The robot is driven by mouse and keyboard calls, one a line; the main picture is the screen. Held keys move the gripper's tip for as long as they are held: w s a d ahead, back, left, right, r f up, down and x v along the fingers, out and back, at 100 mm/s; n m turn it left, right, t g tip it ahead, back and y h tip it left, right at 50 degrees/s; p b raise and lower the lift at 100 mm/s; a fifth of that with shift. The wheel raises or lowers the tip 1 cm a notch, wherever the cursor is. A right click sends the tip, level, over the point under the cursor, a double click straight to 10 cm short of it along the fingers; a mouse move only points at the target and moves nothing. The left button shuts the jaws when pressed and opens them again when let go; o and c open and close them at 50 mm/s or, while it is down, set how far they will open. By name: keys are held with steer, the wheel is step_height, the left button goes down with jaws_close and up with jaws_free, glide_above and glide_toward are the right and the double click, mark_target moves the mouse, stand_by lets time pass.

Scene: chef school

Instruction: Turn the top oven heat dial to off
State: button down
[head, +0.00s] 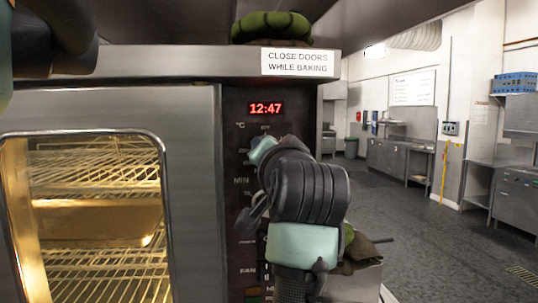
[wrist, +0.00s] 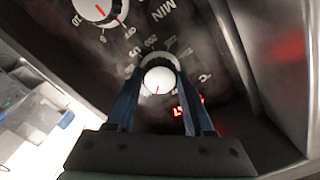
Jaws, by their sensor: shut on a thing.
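The top oven heat dial (wrist: 158,80) is a round white knob with a small red mark, on a dark panel with a ring of temperature numbers and a °C sign. My gripper (wrist: 157,76) has its two blue fingers on either side of this dial, shut on it. In the head view, my wrist and arm cover the dial and the fingertips. The oven (head: 190,160) shows its control panel (head: 238,215) to the right of its door.
A second white dial (wrist: 97,9) with "OFF" marked is on the panel in the wrist view. A red display (head: 265,109) reads 12:47. A sign (head: 297,63) is on the ledge above. Open floor (head: 430,235) and steel counters (head: 400,160) lie to the right.

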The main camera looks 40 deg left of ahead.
steer(key=n, duration=0.7)
steer(key=n+b, duration=0.1)
steer(key=n, duration=0.2)
steer(key=shift+f, duration=0.25)
steer(key=shift+n, duration=0.4)
steer(key=shift+c, duration=1.4)
jaws_free()
steer(key=shift+r, duration=0.15)
steer(key=shift+s, duration=0.1)
steer(key=b+v, duration=0.4)
steer(key=v, duration=0.9)
